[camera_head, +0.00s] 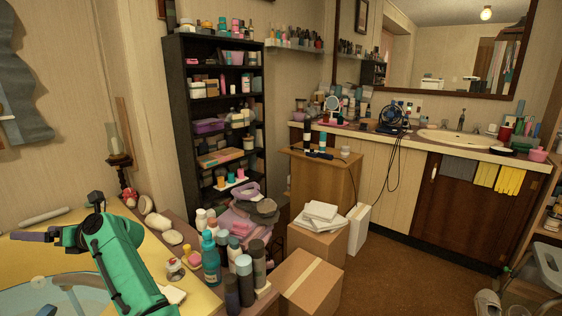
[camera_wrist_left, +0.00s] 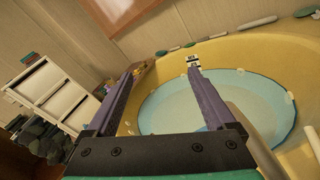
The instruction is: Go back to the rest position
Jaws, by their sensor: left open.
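My left arm is green and comes in at the lower left of the head view. Its gripper (camera_head: 36,236) points left over the yellow corner tub (camera_head: 195,297). In the left wrist view the two dark purple fingers of my left gripper (camera_wrist_left: 158,92) stand wide apart with nothing between them. The tub's pale blue basin (camera_wrist_left: 225,100) and its yellow rim (camera_wrist_left: 285,52) lie beyond the fingers. My right gripper is not in view.
Bottles, including a teal one (camera_head: 210,258), crowd the ledge right of my left arm. Cardboard boxes (camera_head: 308,280) stand on the floor beside it. A black shelf (camera_head: 180,110) and a sink counter (camera_head: 420,145) line the wall. Brown floor (camera_head: 400,285) is open at lower right.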

